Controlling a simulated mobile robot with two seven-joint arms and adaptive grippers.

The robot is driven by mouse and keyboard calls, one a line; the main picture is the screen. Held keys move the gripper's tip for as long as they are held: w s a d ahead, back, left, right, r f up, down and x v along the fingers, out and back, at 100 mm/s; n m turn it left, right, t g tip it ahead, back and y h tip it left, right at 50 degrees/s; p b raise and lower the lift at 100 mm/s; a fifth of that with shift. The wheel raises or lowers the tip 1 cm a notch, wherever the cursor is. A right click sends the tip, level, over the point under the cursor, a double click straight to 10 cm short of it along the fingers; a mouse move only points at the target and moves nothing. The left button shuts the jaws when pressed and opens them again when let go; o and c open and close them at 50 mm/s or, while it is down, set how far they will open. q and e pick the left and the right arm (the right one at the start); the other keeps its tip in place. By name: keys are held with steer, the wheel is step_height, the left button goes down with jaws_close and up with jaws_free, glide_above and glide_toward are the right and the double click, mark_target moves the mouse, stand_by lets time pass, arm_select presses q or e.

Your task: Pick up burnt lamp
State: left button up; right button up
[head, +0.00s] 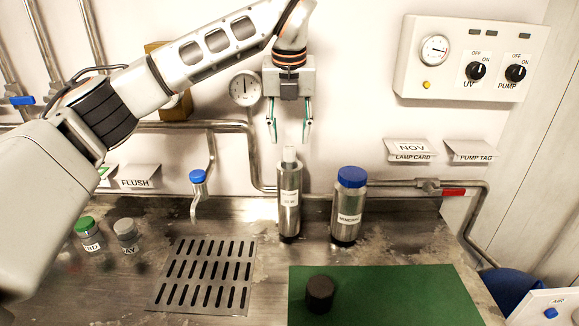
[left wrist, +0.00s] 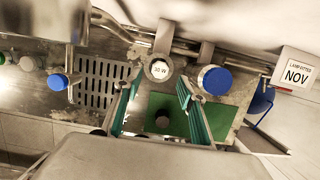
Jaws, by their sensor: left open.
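The likely burnt lamp (head: 289,154) shows as a pale end standing up out of the slim steel housing (head: 289,205). Its round white top, marked "30 W" (left wrist: 160,69), shows in the left wrist view; the rest is hidden inside the housing. My left gripper (head: 290,139) points down, open and empty, above the housing. Its fingertips appear on either side of the lamp's top, with no contact visible. In the left wrist view the open fingers (left wrist: 157,88) spread just below the lamp top. My right gripper is out of view.
A blue-capped steel canister (head: 348,205) stands close to the right of the housing. A black cap (head: 320,293) lies on the green mat (head: 400,290). A drain grate (head: 205,272), a spout with a blue knob (head: 198,176) and small jars (head: 88,232) are to the left. Pipes run behind.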

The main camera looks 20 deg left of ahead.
mark_target(290, 147)
arm_select(q)
steer(key=x, duration=0.4)
steer(key=shift+w+p, duration=0.15)
steer(key=shift+p, duration=0.25)
steer(key=c, duration=1.1)
steer(key=shift+c, duration=0.2)
steer(key=shift+r, duration=0.1)
step_height(290, 147, up, 20)
